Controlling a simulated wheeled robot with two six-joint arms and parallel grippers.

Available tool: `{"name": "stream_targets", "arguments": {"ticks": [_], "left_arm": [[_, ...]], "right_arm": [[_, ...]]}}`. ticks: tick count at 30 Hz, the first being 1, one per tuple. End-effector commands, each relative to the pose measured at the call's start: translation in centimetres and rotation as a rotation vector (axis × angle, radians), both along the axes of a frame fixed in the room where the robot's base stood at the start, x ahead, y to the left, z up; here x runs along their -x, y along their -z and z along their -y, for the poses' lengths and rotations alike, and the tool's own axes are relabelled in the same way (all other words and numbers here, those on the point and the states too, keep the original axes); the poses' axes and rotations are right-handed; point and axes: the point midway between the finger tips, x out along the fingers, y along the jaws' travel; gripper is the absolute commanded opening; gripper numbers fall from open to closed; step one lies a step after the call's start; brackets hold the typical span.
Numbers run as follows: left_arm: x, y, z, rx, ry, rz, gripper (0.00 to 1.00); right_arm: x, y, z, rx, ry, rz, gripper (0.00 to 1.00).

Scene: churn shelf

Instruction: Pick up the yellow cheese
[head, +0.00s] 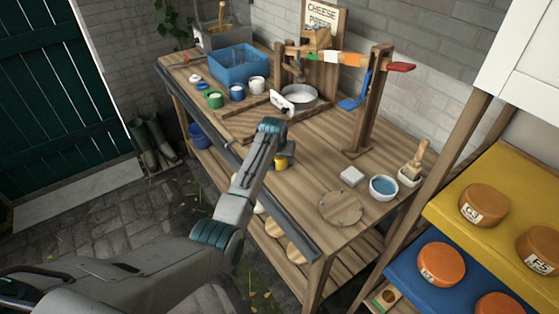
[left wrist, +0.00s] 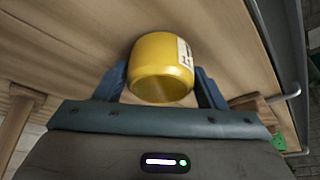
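The yellow cheese (left wrist: 158,72) is a short round block with a white label on its right side in the left wrist view. It sits between the two blue fingers of my left gripper (left wrist: 162,84), which lie close against its two sides, with no clear gap. In the head view the yellow cheese (head: 281,163) shows as a small patch beside my left arm at the wooden bench (head: 325,175), mostly hidden by the arm. The wrist view shows bench planks behind it; whether it touches the bench I cannot tell. My right gripper is not in view.
Orange cheeses (head: 441,264) lie on shelves at right.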

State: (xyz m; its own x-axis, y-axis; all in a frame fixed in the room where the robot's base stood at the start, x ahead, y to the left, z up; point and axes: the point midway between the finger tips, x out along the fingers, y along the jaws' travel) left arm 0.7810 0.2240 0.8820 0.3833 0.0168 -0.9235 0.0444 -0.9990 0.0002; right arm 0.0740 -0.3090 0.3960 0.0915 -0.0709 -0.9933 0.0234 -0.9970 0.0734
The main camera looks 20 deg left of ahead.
Motion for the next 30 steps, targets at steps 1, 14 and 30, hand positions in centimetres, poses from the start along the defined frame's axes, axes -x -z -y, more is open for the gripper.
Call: {"name": "stream_targets", "arguments": {"ticks": [1, 14, 30], "left_arm": [[0.0, 0.0, 0.0, 0.000, 0.000, 0.000, 0.53], [0.0, -0.2, 0.0, 0.000, 0.000, 0.000, 0.26], [5.5, -3.7, 1.6, 0.002, 0.001, 0.002, 0.26]], "right_arm": [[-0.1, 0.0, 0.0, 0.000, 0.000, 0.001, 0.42], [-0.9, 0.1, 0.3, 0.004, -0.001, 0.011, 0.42], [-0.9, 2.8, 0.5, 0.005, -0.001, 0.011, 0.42]]}}
